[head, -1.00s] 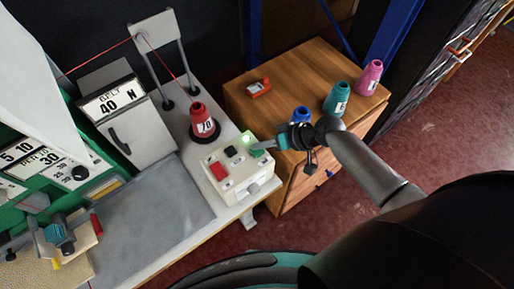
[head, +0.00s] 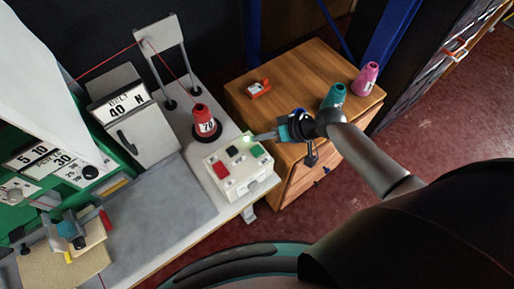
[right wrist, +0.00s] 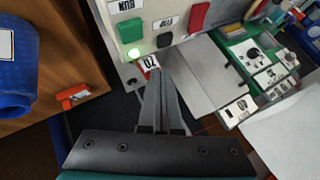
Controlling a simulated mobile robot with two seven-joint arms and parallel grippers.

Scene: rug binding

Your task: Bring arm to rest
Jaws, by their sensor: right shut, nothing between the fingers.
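My right gripper (head: 262,135) is shut and empty. It is over the far right edge of the control box (head: 240,180), beside the glowing green lamp. The box has a green button (head: 258,150), a black button and a red switch (head: 221,170). In the right wrist view the shut fingers (right wrist: 158,80) point toward the box, with the green button (right wrist: 131,30) and lit lamp (right wrist: 134,54) ahead of them. I cannot tell whether the fingertips touch the box. My left gripper is not in view.
A red thread cone (head: 204,122) stands behind the box, its thread running up to a stand. The wooden cabinet (head: 300,75) holds teal (head: 334,96) and pink (head: 367,77) cones and a small orange item (head: 259,88). A blue cone (right wrist: 15,65) is close left in the right wrist view.

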